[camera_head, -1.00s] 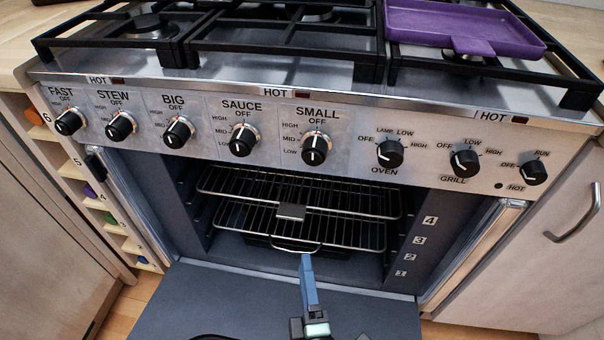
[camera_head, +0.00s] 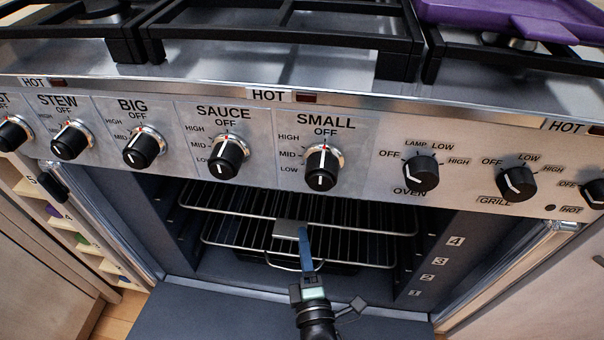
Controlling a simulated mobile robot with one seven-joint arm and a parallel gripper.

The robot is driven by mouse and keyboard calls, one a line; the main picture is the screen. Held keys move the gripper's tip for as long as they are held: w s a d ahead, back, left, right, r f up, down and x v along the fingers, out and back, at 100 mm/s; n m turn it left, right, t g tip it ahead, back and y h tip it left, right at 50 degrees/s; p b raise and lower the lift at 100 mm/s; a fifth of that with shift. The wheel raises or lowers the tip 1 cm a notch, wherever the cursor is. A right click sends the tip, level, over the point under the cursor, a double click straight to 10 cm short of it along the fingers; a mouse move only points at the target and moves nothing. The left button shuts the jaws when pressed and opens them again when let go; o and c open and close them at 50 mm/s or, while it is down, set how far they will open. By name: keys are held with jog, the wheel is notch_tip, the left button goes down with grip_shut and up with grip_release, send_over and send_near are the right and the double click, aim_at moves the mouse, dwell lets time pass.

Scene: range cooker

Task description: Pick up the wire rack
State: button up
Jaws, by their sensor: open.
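Two wire racks sit one above the other inside the open oven: an upper wire rack (camera_head: 345,226) and a lower wire rack (camera_head: 225,238). I cannot tell which one the task names. A small grey plate (camera_head: 287,231) shows at the middle of the upper rack's front, and a wire loop sticks out at the front below it. My gripper (camera_head: 305,234) is in front of the racks, pointing into the oven. It is open and holds nothing. One blue finger shows beside the plate and overlaps it in the picture; contact cannot be told.
The lowered oven door (camera_head: 220,312) lies below my arm. The control panel (camera_head: 375,150) with several knobs overhangs the opening. The oven's side walls bound the racks. A purple pan (camera_head: 520,14) is on the hob, and a narrow shelf stands at the left.

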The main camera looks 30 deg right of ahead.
aim_at(298, 220)
jog(key=shift+b+x, duration=1)
jog(key=shift+x, duration=1.65)
jog(key=shift+w+a+r, duration=0.1)
jog(key=shift+a, duration=0.1)
grip_shut()
jog(key=shift+r, duration=0.2)
